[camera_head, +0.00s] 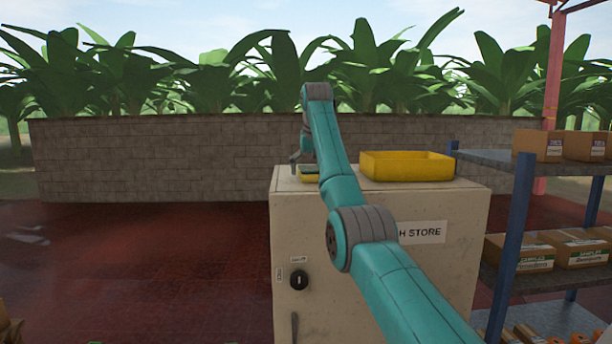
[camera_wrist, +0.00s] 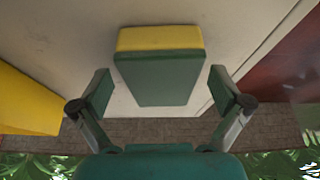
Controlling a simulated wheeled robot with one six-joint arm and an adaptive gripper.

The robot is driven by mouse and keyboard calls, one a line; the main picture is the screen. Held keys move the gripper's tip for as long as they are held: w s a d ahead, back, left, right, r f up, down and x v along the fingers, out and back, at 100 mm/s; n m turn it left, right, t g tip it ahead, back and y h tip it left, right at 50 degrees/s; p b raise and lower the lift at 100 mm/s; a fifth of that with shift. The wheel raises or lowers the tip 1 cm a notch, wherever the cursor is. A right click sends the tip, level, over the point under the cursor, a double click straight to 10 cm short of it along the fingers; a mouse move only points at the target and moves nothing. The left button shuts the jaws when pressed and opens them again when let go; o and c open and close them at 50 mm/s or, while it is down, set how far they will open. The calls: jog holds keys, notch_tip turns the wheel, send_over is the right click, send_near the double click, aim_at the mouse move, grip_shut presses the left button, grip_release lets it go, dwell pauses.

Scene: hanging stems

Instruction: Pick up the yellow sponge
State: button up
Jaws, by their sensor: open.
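The yellow sponge (camera_head: 310,179) has a green upper layer. It lies on top of the beige cabinet (camera_head: 380,205) near its left end, partly hidden by my arm in the head view. In the wrist view, the sponge (camera_wrist: 159,38) shows its yellow edge and green face, centred ahead of my gripper. My gripper (camera_wrist: 160,76) is open, with one finger to each side of the sponge's near part; no contact is visible. In the head view, my gripper (camera_head: 297,161) is small, just above and left of the sponge.
A yellow tray (camera_head: 407,167) stands on the cabinet to the right of the sponge; it also shows at left in the wrist view (camera_wrist: 25,104). A shelf (camera_head: 519,225) with cardboard boxes stands at the right. A block wall (camera_head: 165,160) runs behind.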

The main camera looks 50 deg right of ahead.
jog(key=c, duration=1.1)
jog(key=shift+c, duration=0.2)
